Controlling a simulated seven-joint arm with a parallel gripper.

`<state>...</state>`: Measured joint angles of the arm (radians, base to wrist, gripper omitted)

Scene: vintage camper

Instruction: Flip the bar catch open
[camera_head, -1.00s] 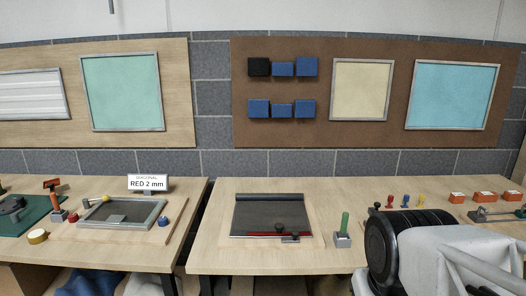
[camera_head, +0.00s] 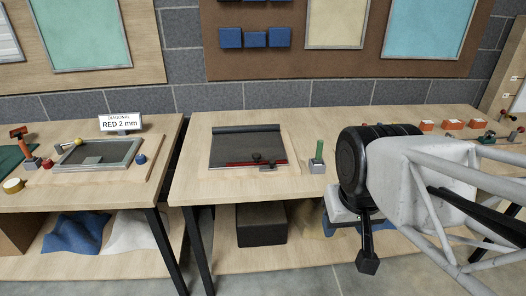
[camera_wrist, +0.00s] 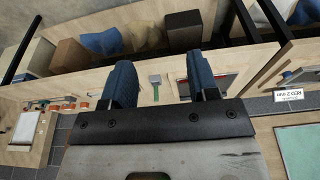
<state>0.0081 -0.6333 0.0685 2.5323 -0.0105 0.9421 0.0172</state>
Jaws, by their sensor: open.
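A dark flat panel (camera_head: 245,143) lies on a pale board on the right-hand bench in the head view. A red bar (camera_head: 232,164) runs along its front edge. A small dark catch with a knob (camera_head: 261,160) sits at the bar's right part; its exact position is too small to tell. The panel also shows partly in the wrist view (camera_wrist: 220,84), behind the right finger. My gripper (camera_wrist: 162,76) is open and empty, its two blue fingers wide apart, and touches nothing that I can see.
A green-handled tool in a grey block (camera_head: 317,157) stands just right of the panel. Small orange boxes (camera_head: 453,124) stand farther right. The left bench holds a framed tray (camera_head: 98,152) and a RED 2 mm sign (camera_head: 120,122).

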